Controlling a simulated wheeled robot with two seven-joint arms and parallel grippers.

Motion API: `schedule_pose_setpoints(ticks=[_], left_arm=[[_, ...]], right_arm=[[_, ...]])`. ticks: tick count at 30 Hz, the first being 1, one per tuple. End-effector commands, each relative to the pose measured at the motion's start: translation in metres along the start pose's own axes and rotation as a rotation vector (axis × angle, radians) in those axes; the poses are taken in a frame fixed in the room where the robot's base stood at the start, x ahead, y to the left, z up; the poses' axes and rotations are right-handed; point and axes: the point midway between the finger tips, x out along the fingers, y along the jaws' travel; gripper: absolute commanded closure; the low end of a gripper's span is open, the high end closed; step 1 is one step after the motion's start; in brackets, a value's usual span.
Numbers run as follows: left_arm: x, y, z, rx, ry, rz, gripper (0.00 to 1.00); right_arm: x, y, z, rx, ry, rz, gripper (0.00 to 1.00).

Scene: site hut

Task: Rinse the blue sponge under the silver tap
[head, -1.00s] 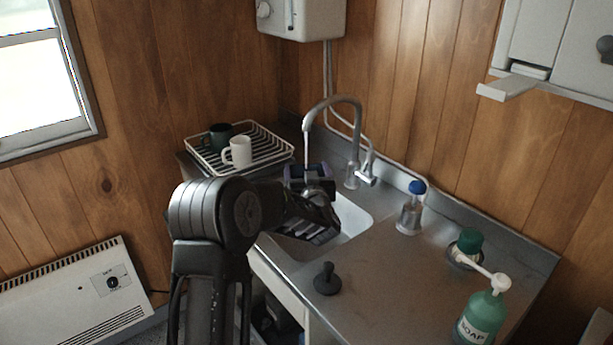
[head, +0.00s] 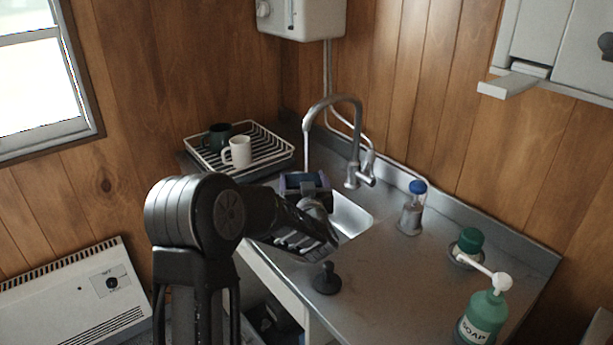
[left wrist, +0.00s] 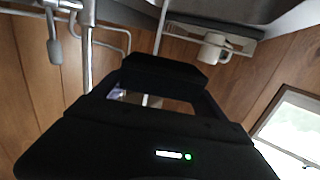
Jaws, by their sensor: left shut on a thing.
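The silver tap (head: 356,150) arches over the sink (head: 350,213) in the head view. A thin stream of water (head: 306,152) falls from its spout toward my left gripper (head: 306,184). That gripper is over the sink, below the spout, with its wrist coming in from the front. It is shut on the blue sponge, which is mostly hidden by the jaws; a small blue-purple patch of the sponge (left wrist: 117,94) shows through the gap in the left wrist view. I cannot tell how wet the sponge is. My right gripper is not in view.
A dish rack (head: 262,163) with a white mug (head: 238,151) and a dark mug (head: 217,137) stands behind left. A black plug (head: 327,279) is at the front counter edge. A blue-topped brush (head: 417,188), a green-topped item (head: 470,240) and a soap bottle (head: 482,315) stand right.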

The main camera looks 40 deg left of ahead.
Motion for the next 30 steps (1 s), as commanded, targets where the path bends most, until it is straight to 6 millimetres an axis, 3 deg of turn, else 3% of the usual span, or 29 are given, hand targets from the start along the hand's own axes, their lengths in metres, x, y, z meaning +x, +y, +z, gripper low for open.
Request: schedule_pose_setpoints(ticks=[12, 30], left_arm=[[-0.029, -0.009, 0.001, 0.0, 0.001, 0.001, 0.55], [-0.03, -0.009, 0.001, 0.0, 0.001, 0.001, 0.55]], right_arm=[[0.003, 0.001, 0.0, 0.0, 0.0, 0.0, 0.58], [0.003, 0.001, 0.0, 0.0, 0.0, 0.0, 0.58]])
